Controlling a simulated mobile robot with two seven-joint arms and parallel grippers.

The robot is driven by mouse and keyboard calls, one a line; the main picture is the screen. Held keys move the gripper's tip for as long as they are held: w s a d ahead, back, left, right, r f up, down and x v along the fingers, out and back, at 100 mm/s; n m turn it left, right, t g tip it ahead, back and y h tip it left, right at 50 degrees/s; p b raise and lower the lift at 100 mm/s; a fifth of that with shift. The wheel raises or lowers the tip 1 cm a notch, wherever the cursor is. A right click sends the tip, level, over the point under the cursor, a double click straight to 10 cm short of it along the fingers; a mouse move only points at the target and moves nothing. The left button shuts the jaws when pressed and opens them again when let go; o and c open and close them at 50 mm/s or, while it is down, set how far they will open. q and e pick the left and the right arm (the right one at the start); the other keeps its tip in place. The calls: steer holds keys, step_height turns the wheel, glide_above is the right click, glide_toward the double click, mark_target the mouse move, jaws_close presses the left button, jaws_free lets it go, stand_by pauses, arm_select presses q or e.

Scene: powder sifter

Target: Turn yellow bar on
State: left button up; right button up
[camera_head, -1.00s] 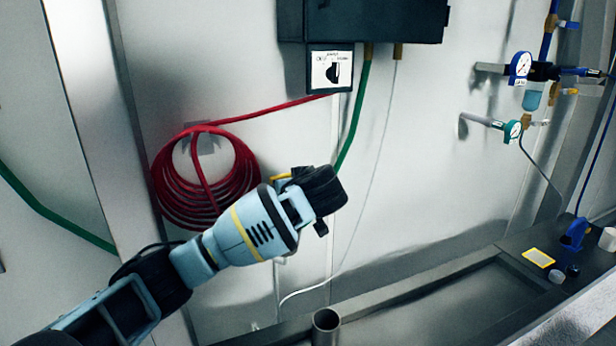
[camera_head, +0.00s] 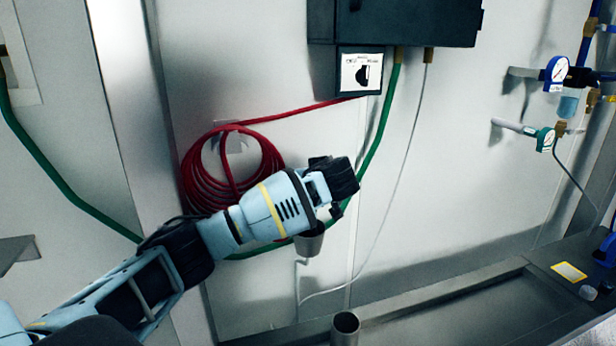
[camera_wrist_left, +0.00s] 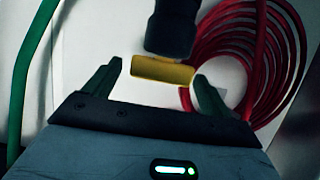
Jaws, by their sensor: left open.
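The yellow bar (camera_wrist_left: 162,70) shows in the left wrist view, below the end of a dark round fitting (camera_wrist_left: 171,28). My left gripper (camera_wrist_left: 158,74) is open, with one finger on each side of the bar. A gap shows at the left finger; the right fingertip is close to the bar's right end, and I cannot tell whether they touch. In the head view my left gripper (camera_head: 340,182) is in front of the wall, right of the red hose coil, and the bar is hidden. My right gripper is not in view.
A red hose coil (camera_head: 225,172) hangs on the wall. A dark box (camera_head: 395,20) with a switch panel (camera_head: 361,72) is above. A metal cup (camera_head: 310,242) shows just below the gripper. A metal tube (camera_head: 345,328) stands lower. Pressure gauges (camera_head: 556,70) are at right.

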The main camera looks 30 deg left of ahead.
arm_select(q)
steer(key=shift+w+a+f, duration=0.15)
steer(key=shift+w+a, duration=0.05)
steer(key=c, duration=1)
